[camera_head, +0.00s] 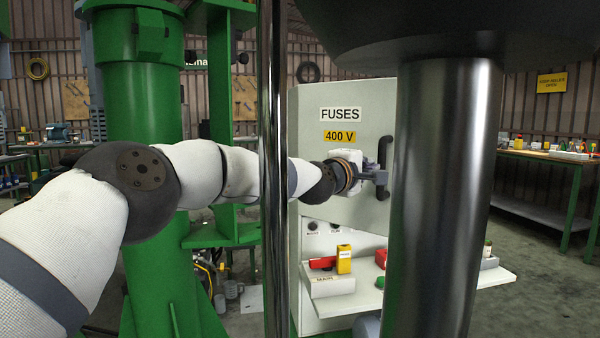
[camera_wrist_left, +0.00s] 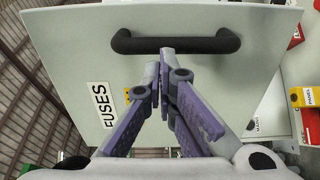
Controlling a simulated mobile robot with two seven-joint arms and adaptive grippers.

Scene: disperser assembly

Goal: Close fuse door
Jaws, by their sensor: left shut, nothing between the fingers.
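The fuse door (camera_head: 345,210) is a pale grey-green panel with a FUSES label and a yellow 400 V label. Its black bar handle (camera_head: 383,165) is on its right side, partly behind my gripper. In the wrist view the handle (camera_wrist_left: 175,42) runs across the upper middle of the door panel (camera_wrist_left: 70,50). My left gripper (camera_head: 380,177) is at the handle. Its closed fingertips (camera_wrist_left: 166,53) overlap the handle's lower edge in the wrist view; I cannot tell whether they touch it. Nothing is between the fingers. I cannot tell how far the door stands from its frame. My right gripper is not in view.
Below the door is a white shelf (camera_head: 490,275) with a yellow device (camera_head: 344,259) and a red item (camera_head: 322,263). A green machine column (camera_head: 150,240) stands left. Shiny vertical metal posts hide parts of the cabinet. A workbench (camera_head: 550,157) is far right.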

